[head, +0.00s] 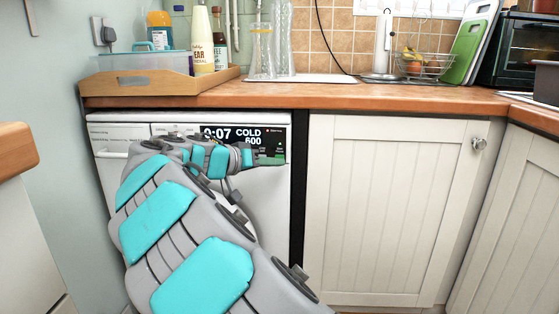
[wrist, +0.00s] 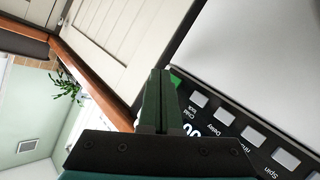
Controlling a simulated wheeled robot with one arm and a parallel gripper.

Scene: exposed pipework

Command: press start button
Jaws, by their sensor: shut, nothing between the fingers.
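A white washing machine (head: 246,200) stands under the counter. Its black control panel (head: 274,133) shows 0:07, COLD and 600. In the wrist view the panel (wrist: 222,115) is tilted, with several grey buttons and a small green patch at its end (wrist: 176,80), which looks like the start button. My gripper (head: 284,160) is at the panel's right end in the head view and hides its lower edge. In the wrist view my gripper (wrist: 158,72) has its dark green fingers together, empty, with the tips beside the green patch. I cannot tell whether they touch it.
The wooden counter (head: 340,97) runs above the machine, with a wooden tray (head: 160,85) of bottles at left and a wire fruit basket (head: 424,66) at right. A cream cupboard door (head: 385,205) stands right of the machine.

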